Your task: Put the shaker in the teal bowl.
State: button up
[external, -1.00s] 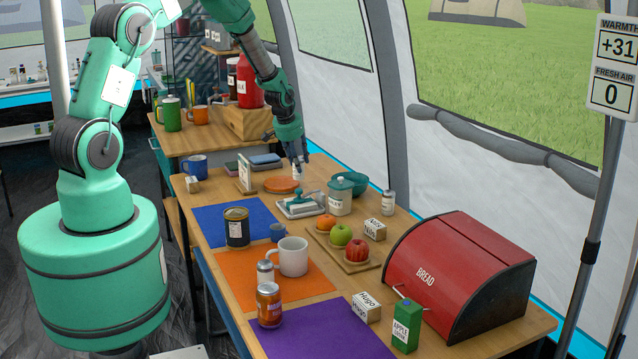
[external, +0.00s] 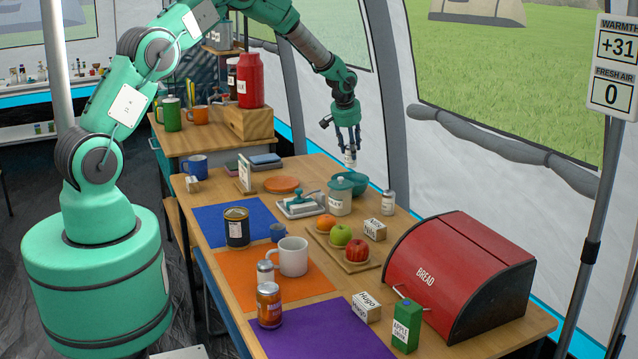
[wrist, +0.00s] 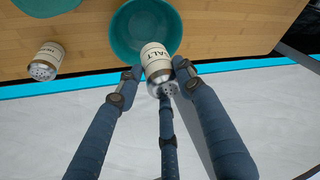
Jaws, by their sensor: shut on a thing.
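The shaker (wrist: 156,61), cream with a "SALT" label and a metal cap, is in my gripper (wrist: 157,78). The fingers are shut around it. In the external view my gripper (external: 350,150) holds the shaker (external: 350,160) above the far edge of the table. The teal bowl (external: 358,187) stands on the table below it, partly hidden behind a jar. In the wrist view the bowl (wrist: 122,33) is behind the shaker, which overlaps its lower right rim. The bowl's visible inside looks empty.
A second shaker (external: 388,202) stands right of the bowl. A lidded white jar (external: 340,197) stands just in front of the bowl, beside a butter dish (external: 300,205). An orange plate (external: 282,184) lies to the left. The tent wall (external: 440,160) is close behind the table.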

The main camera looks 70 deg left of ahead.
aim_at(351, 167)
jog(key=shift+f, duration=0.1)
jog(key=shift+f+b, duration=0.7)
jog(key=shift+f, duration=2.35)
jog(key=shift+f+b, duration=0.45)
jog(key=shift+f, duration=1.4)
jog(key=shift+f, duration=0.15)
jog(key=o, duration=1.2)
